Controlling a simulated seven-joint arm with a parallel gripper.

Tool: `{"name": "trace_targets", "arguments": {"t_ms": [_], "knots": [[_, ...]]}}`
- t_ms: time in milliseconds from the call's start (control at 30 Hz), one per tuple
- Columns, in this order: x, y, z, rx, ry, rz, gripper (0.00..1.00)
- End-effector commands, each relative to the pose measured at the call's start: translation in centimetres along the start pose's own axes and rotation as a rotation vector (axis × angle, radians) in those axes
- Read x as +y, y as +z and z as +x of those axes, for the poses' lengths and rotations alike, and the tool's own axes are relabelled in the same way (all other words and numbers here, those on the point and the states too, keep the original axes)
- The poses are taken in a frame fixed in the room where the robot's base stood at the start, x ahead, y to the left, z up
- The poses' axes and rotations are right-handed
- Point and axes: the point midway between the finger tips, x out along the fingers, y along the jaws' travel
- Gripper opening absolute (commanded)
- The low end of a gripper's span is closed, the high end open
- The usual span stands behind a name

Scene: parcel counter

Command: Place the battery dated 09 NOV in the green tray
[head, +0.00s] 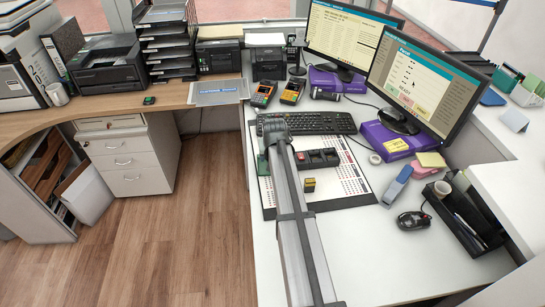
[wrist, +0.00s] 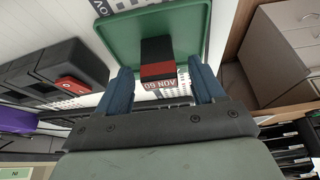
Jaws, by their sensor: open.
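A black and red battery (wrist: 157,60) shows in the wrist view, with a label reading 09 NOV upside down. It is seen against the inside of the green tray (wrist: 195,22); whether it rests on the tray floor is hard to tell. My gripper (wrist: 161,88) is open, one dark blue finger on each side of the battery, with visible gaps. In the head view, only a small part of the green tray (head: 262,166) shows beside my arm, which hides the rest and the battery.
A black charger (head: 317,158) stands right of my arm; the wrist view shows a red battery (wrist: 72,86) in it. A yellow and black block (head: 309,186) sits on the printed mat (head: 345,190). A keyboard (head: 320,123) lies behind.

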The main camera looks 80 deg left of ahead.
Motion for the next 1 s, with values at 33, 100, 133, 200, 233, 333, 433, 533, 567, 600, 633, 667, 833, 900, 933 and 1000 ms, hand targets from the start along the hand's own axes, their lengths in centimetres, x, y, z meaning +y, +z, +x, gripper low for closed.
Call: {"name": "trace_targets", "arguments": {"t_ms": [33, 100, 133, 200, 233, 333, 433, 533, 567, 600, 633, 667, 833, 900, 933, 1000], "knots": [[0.0, 0.1, -0.6, 0.001, 0.000, 0.000, 0.68], [0.0, 0.1, -1.5, 0.002, 0.000, 0.000, 0.68], [0.0, 0.1, -2.0, 0.001, 0.000, 0.000, 0.68], [0.0, 0.1, -3.3, 0.002, 0.000, 0.000, 0.68], [0.0, 0.1, -3.9, 0.002, 0.000, 0.000, 0.68], [0.0, 0.2, -5.8, 0.001, 0.000, 0.000, 0.68], [0.0, 0.2, -7.6, 0.002, 0.000, 0.000, 0.68], [0.0, 0.1, -9.2, 0.002, 0.000, 0.000, 0.68], [0.0, 0.1, -9.6, 0.002, 0.000, 0.000, 0.68], [0.0, 0.1, -10.0, 0.001, 0.000, 0.000, 0.68], [0.0, 0.1, -10.3, 0.000, 0.000, 0.000, 0.68], [0.0, 0.1, -10.6, 0.000, 0.000, 0.000, 0.68], [0.0, 0.1, -11.6, 0.000, 0.000, 0.000, 0.68], [0.0, 0.0, -11.8, 0.000, 0.000, 0.000, 0.68], [0.0, 0.1, -11.8, 0.000, 0.000, 0.000, 0.68], [0.0, 0.0, -11.8, 0.000, 0.000, 0.000, 0.68]]}}
